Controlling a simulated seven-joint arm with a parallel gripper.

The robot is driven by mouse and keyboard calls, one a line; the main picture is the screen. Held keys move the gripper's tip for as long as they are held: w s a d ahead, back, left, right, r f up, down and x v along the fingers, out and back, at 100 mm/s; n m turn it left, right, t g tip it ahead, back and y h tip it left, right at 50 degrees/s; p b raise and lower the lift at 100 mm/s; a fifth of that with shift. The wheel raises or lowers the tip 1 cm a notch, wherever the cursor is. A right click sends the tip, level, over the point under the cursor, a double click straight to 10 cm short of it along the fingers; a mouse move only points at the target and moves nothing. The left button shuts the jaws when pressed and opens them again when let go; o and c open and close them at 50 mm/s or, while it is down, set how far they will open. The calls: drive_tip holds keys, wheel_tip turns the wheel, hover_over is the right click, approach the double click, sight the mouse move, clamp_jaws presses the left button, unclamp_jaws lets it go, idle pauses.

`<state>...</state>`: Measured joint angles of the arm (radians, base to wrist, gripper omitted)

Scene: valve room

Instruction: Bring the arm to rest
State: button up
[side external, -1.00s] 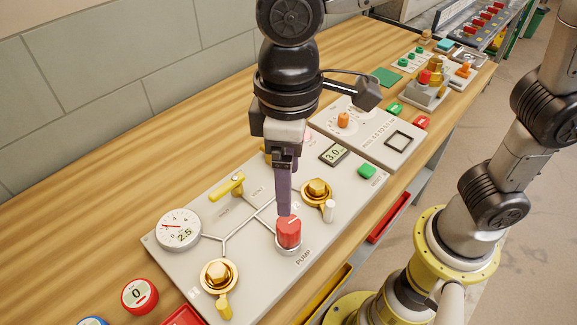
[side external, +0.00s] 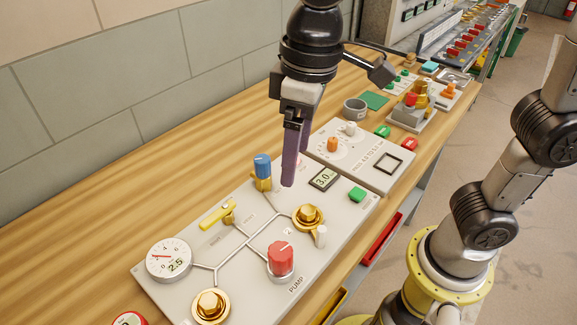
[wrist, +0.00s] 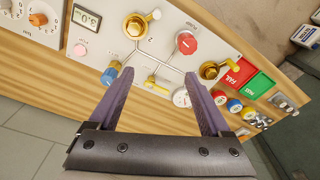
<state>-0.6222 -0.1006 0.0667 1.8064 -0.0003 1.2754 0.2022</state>
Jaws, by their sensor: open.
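My gripper (side external: 294,182) hangs above the valve panel (side external: 250,262), clear of it, with its purple fingers pointing down. In the wrist view my gripper (wrist: 164,92) has its two fingers wide apart with nothing between them. The red pump knob (side external: 281,258) stands below and apart from the fingers; it also shows in the wrist view (wrist: 187,43). A blue-topped valve (side external: 262,168) stands at the panel's back edge, left of the fingers. The gauge (side external: 169,260) reads 2.5 and the small display (side external: 323,179) reads 3.0.
Brass valves (side external: 308,217) and a yellow lever (side external: 218,216) rise from the panel. A second panel (side external: 361,158) with an orange knob and a grey cup (side external: 355,109) stand behind. The wooden bench (side external: 165,140) is clear towards the wall.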

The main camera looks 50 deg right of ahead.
drive_tip(key=s+d+r+m+t, duration=0.15)
drive_tip(key=s+d+m, duration=0.25)
drive_tip(key=d, duration=0.9)
drive_tip(key=s+d+f+t, duration=0.3)
drive_tip(key=s+d+f, duration=0.2)
drive_tip(key=f, duration=0.1)
drive_tip(key=shift+d+f+m+h, duration=0.15)
drive_tip(key=shift+m+h, duration=0.15)
drive_tip(key=shift+m, duration=0.1)
drive_tip(key=shift+s, duration=0.1)
